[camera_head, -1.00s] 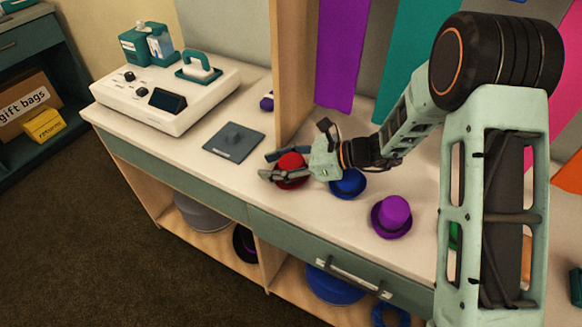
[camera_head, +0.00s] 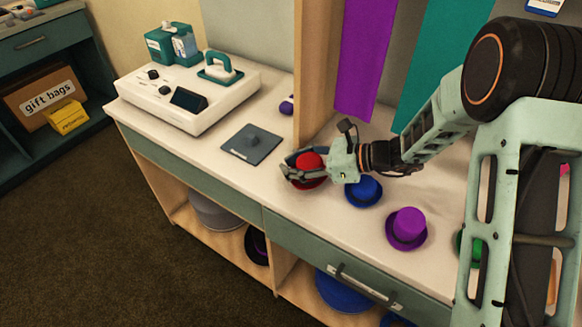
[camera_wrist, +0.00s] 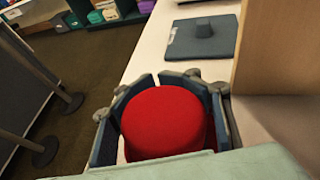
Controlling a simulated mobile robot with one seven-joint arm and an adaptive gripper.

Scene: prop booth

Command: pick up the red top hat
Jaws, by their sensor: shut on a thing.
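The red top hat (camera_head: 309,161) stands on the white counter in the head view, to the left of the blue hat. My gripper (camera_head: 302,172) is shut on it, with a finger on either side of its crown. In the wrist view the round red crown of the top hat (camera_wrist: 163,122) fills the space between the fingers of my gripper (camera_wrist: 163,95). The hat's brim is mostly hidden by the fingers. I cannot tell whether the hat is touching the counter or slightly raised.
A blue hat (camera_head: 364,190) and a purple top hat (camera_head: 406,228) stand to the right on the counter (camera_head: 320,212). A grey pad (camera_head: 252,144) and a white machine (camera_head: 187,97) are to the left. A wooden upright (camera_head: 317,75) rises behind my gripper.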

